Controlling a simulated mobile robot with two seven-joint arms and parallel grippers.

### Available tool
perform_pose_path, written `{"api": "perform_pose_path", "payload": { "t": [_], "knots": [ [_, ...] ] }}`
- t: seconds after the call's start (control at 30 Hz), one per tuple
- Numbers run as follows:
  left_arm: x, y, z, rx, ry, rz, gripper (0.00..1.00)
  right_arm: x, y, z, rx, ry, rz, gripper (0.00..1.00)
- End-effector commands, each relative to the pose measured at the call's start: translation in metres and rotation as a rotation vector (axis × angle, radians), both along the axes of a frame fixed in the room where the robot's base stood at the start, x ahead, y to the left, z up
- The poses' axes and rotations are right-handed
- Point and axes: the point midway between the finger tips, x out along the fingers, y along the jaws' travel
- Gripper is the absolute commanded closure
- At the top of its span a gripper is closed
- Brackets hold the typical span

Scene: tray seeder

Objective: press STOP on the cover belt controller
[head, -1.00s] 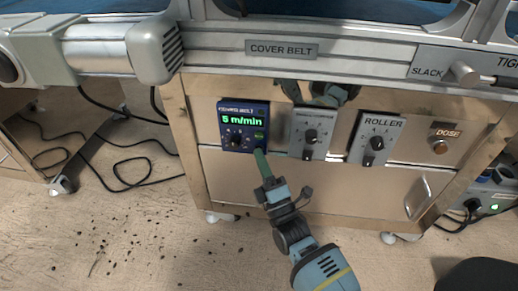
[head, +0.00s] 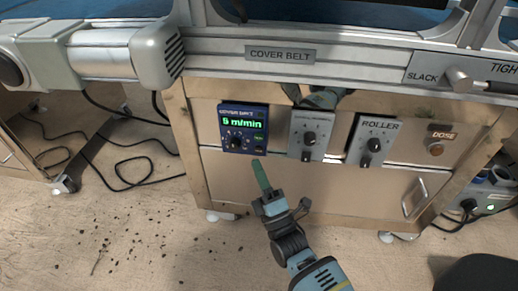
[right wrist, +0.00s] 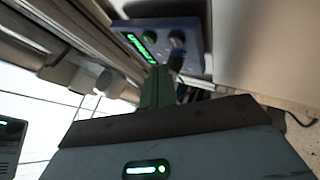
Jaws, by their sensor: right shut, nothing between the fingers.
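The cover belt controller (head: 230,143) is a blue box on the cabinet front, under the COVER BELT label. Its lit green display (head: 242,122) appears to read 5 m/min. A dark knob sits at its lower left, with a green button (head: 258,138) and a darker button below it at right. The lettering on these is too small to read. My right gripper (head: 260,174) is shut and empty, its green fingers pointing up just below the controller's lower right corner, apparently apart from it. In the right wrist view the controller (right wrist: 190,28) is beyond the fingertips. My left gripper is not in view.
Right of the controller are a grey knob box (head: 323,122), a ROLLER knob box (head: 389,130) and a DOSE button (head: 436,150). A metal rail (head: 350,53) runs above. The cabinet drawer front (head: 340,184) below is flat and clear, with a handle at right.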

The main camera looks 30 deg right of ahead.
Motion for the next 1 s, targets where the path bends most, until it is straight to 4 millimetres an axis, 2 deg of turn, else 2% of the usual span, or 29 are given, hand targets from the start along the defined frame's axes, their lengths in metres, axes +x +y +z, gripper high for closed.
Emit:
{"api": "perform_pose_path", "payload": {
  "t": [0.4,1.0],
  "knots": [
    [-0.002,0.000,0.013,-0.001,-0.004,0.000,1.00,-0.026,0.018,0.002,0.001,-0.001,0.000,1.00],
    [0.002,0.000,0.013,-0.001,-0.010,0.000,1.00,-0.028,0.020,0.000,0.002,0.002,0.000,1.00]
  ]
}}
